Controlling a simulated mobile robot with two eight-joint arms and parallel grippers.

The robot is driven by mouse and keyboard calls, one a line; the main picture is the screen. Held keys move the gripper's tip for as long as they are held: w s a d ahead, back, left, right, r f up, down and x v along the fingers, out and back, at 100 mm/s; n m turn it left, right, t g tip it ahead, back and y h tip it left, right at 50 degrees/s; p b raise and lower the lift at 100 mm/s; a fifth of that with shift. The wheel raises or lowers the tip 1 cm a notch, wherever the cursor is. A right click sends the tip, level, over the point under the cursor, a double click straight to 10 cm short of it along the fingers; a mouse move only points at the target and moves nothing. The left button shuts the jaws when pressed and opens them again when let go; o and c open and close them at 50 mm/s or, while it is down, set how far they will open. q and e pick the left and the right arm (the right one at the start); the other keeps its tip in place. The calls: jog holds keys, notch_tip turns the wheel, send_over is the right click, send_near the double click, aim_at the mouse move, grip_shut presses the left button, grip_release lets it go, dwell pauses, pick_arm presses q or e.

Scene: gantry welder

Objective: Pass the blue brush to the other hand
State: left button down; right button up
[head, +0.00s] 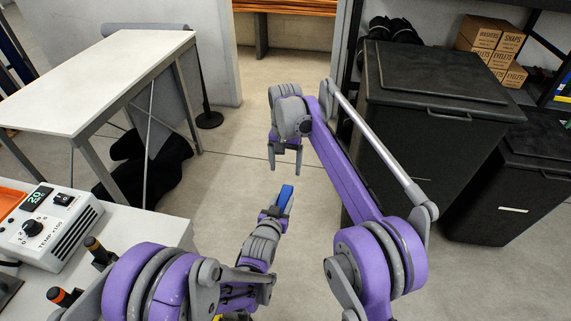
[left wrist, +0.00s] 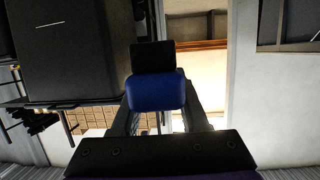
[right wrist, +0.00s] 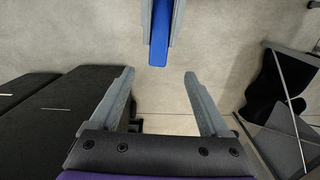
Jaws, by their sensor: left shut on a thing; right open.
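The blue brush (head: 284,196) is held up in the air in front of me by my left gripper (head: 279,205), which is shut on it. In the left wrist view the brush's blue block (left wrist: 156,91) sits between the fingers, with a dark part (left wrist: 153,57) beyond it. My right gripper (head: 286,160) is open and empty, above and beyond the brush in the head view. In the right wrist view the blue brush (right wrist: 159,45) lies ahead of the open right fingers (right wrist: 160,85), apart from them, with the left gripper's fingers on both sides of it.
A white table (head: 95,75) stands at the back left. A welder control box (head: 45,228) sits on a bench at the lower left. Large black bins (head: 440,135) stand on the right, near my right arm. The floor between is clear.

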aim_at(285, 191)
notch_tip(285, 191, down, 12)
jog(key=shift+r, duration=0.15)
dwell(0.3)
grip_shut()
pick_arm(q)
jog(key=shift+c, duration=1.7)
grip_release()
jog(key=shift+s, duration=0.1)
